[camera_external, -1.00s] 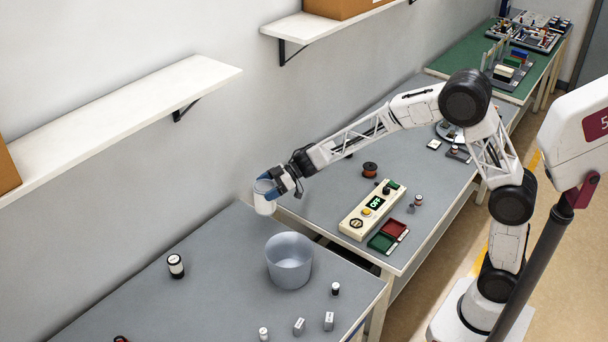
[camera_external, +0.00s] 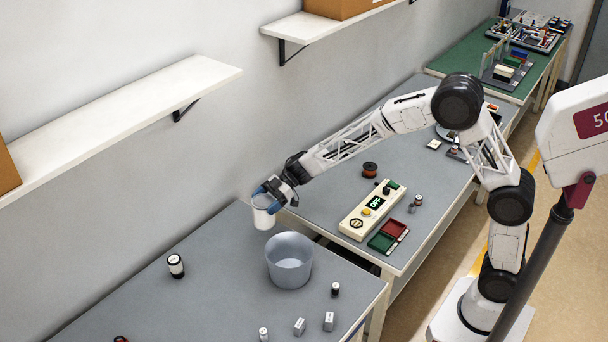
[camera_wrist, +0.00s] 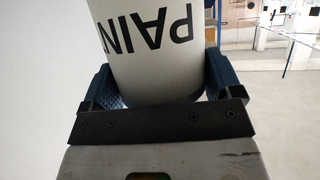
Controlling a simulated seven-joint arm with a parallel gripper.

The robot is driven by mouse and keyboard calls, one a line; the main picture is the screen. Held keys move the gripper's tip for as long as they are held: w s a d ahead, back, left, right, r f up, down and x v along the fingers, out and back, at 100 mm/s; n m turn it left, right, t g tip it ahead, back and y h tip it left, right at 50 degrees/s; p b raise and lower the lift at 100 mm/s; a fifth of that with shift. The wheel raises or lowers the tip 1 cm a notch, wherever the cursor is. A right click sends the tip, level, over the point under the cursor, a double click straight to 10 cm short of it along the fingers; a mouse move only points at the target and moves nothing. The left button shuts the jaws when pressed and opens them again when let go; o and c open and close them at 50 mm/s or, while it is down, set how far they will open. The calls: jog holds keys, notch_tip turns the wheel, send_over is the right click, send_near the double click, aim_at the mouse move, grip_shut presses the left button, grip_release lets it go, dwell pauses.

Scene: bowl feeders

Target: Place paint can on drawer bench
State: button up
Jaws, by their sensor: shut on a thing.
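The white paint can (camera_external: 263,214) is held in my gripper (camera_external: 272,196), near the back right corner of the nearer grey bench (camera_external: 215,255). In the wrist view the paint can (camera_wrist: 150,60) shows the letters "PAIN" upside down, between the two blue fingers of my gripper (camera_wrist: 158,85), which are shut on it. I cannot tell for sure whether its base touches the bench. No drawers show on either grey bench, so I cannot tell which is the drawer bench.
A grey bucket (camera_external: 289,260) stands just in front of the can. A black-and-white container (camera_external: 176,266) and several small items are on the nearer bench. The second bench (camera_external: 335,200) holds a control box (camera_external: 370,208) and red and green trays (camera_external: 388,235). A white shelf (camera_external: 120,110) hangs above.

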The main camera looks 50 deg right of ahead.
aim_at(267, 223)
jog(key=shift+f, duration=3.1)
jog(key=shift+f, duration=0.1)
jog(key=shift+f, duration=1.75)
jog(key=shift+f, duration=0.1)
jog(key=o, duration=1.1)
jog(key=shift+f, duration=0.1)
jog(key=shift+c, duration=0.2)
